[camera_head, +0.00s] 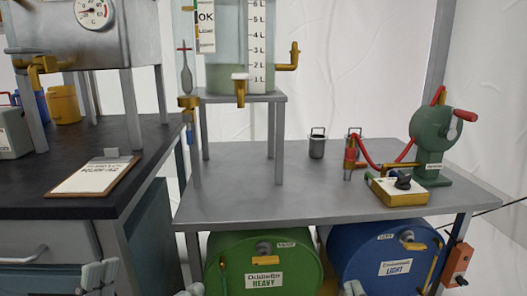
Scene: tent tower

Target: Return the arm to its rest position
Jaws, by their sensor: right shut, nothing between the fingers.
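My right gripper (355,288) shows only as small light grey tips at the bottom edge, in front of the blue drum (385,252). It is shut and empty. Pale grey parts of my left gripper (98,277) stand at the bottom left, in front of the grey cabinet. Another small grey piece shows at the bottom edge near the green drum. The frame cuts off most of both grippers, and I cannot tell the left one's opening. Neither visibly holds anything.
A grey metal table (300,203) carries a green hand-cranked device (432,140), a yellow box (398,194), a dark cup (317,147) and a stand with a clear tank (225,45). A green drum (263,252) sits below. A clipboard (95,178) lies on the black bench (70,205).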

